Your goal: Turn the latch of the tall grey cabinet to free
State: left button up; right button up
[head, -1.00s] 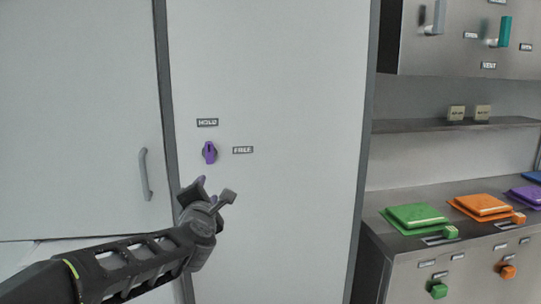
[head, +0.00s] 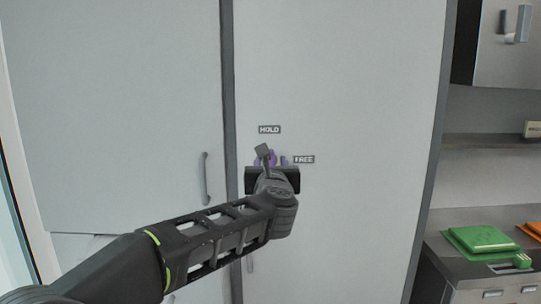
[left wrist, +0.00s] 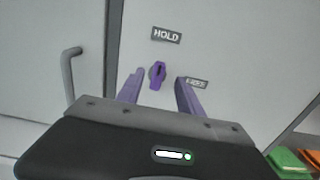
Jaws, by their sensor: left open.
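The purple latch (left wrist: 157,75) sits on the door of the tall grey cabinet (head: 345,80). In the left wrist view it stands upright, in line with the HOLD label (left wrist: 166,35) above it; the FREE label (left wrist: 196,82) is to its right. My left gripper (left wrist: 160,92) is open, its two purple fingers on either side of the latch in that view, with nothing between them held. In the head view my left gripper (head: 271,160) covers most of the latch, so contact cannot be told. My right gripper is not in view.
A grey door handle (head: 207,178) is on the neighbouring cabinet at the left. At the right a metal counter carries a green lidded box (head: 483,240) and an orange one (head: 533,230). A wall unit (head: 505,45) hangs above. The cabinet door around the latch is clear.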

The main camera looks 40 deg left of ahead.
aim_at(270, 161)
pick_arm(q)
jog(key=p+x, duration=0.2)
jog(key=x, duration=0.5)
jog(key=shift+w+a, duration=0.15)
jog(key=shift+c, duration=0.4)
grip_shut()
